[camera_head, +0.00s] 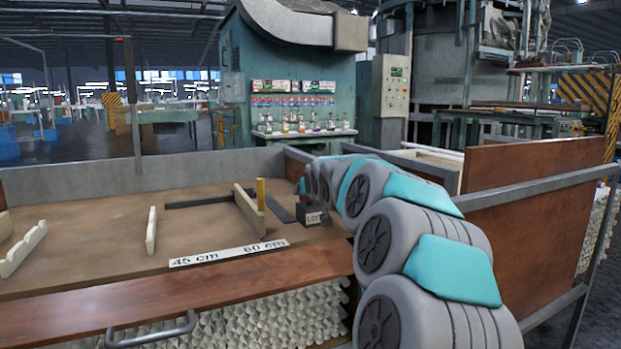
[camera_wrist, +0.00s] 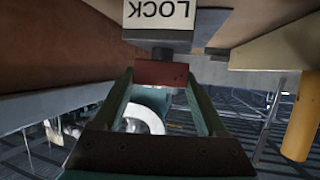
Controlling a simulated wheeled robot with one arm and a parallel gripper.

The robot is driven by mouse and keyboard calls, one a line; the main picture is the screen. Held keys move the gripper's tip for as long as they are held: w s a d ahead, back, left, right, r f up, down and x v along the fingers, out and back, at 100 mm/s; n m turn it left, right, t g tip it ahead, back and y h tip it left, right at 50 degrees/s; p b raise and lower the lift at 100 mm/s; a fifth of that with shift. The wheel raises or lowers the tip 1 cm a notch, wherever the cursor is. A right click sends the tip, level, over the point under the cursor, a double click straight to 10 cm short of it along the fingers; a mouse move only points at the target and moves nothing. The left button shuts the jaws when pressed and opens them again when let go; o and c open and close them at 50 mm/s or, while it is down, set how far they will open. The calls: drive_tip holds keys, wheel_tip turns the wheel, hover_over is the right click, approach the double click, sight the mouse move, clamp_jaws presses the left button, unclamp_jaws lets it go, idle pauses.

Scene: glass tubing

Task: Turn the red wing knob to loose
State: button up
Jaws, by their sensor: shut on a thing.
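The red wing knob (camera_wrist: 161,74) shows in the wrist view as a dark red block on a short dark stem. It sits against a dark block with a white LOCK label (camera_wrist: 157,14), which appears upside down there. My gripper (camera_wrist: 160,84) has one finger on each side of the knob and is shut on it. In the head view the labelled block (camera_head: 313,218) stands on the bench near the far right corner. The knob and my gripper's fingers are hidden there by the block and my arm.
A yellow post (camera_head: 261,193) and an upright wooden board (camera_head: 249,209) stand just left of the labelled block. A 45 cm to 60 cm scale strip (camera_head: 228,253) lies in front. Metal rails and a brown panel (camera_head: 530,180) bound the right side.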

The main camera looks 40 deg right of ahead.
drive_tip(key=shift+r+n+t+y+p, duration=0.25)
drive_tip(key=shift+n+t+y+p, duration=0.25)
drive_tip(key=shift+n+y+p, duration=1.1)
drive_tip(key=shift+m+p, duration=0.3)
drive_tip(key=shift+p, duration=0.7)
drive_tip(key=shift+f+p, duration=0.15)
drive_tip(key=shift+p, duration=0.25)
drive_tip(key=o, duration=1.3)
drive_tip(key=b+v, duration=0.1)
drive_tip(key=v, duration=0.6)
drive_tip(key=shift+s, duration=0.35)
